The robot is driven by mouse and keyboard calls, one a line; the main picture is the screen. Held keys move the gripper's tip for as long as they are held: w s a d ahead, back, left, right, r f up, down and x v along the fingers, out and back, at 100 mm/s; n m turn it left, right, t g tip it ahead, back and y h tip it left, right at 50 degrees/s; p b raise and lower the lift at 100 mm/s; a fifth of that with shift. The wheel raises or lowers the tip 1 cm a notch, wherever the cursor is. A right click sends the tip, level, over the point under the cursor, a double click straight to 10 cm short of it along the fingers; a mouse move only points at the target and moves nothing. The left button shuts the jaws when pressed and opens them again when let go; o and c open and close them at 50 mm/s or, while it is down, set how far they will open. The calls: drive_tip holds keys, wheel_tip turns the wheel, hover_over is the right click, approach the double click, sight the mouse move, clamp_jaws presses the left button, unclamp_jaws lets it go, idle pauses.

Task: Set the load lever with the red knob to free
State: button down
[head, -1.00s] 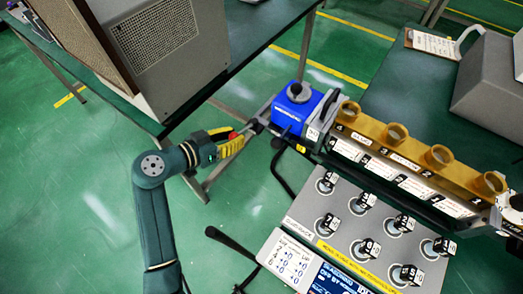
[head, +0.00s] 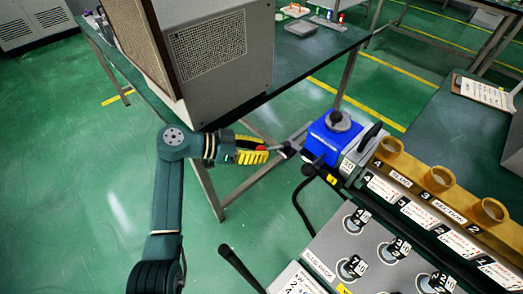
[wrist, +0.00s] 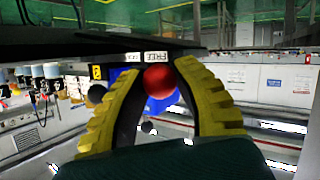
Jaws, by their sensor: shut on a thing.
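My gripper (head: 266,155) has yellow ribbed fingers and reaches right toward the generator's blue box (head: 326,142). In the wrist view my gripper (wrist: 158,76) is shut around the red knob (wrist: 159,82), with a finger on each side of it. A little red of the knob (head: 262,149) shows at the fingers in the head view. The load lever's rod is mostly hidden by the fingers. White labels (wrist: 156,57) show just above the knob in the wrist view, too small to read. I cannot tell the lever's marked position.
A black handle (head: 308,170) stands close to the fingers, below the blue box. The brass-coloured rail with rings (head: 440,180) and the knob panel (head: 375,245) lie to the right. A table with a large speaker-like cabinet (head: 212,60) is behind. Green floor is open at left.

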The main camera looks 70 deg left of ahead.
drive_tip(key=shift+r, duration=0.1)
drive_tip(key=c, duration=0.7)
unclamp_jaws()
drive_tip(key=shift+a, duration=0.1)
drive_tip(key=shift+c, duration=0.2)
drive_tip(key=v, duration=1.2)
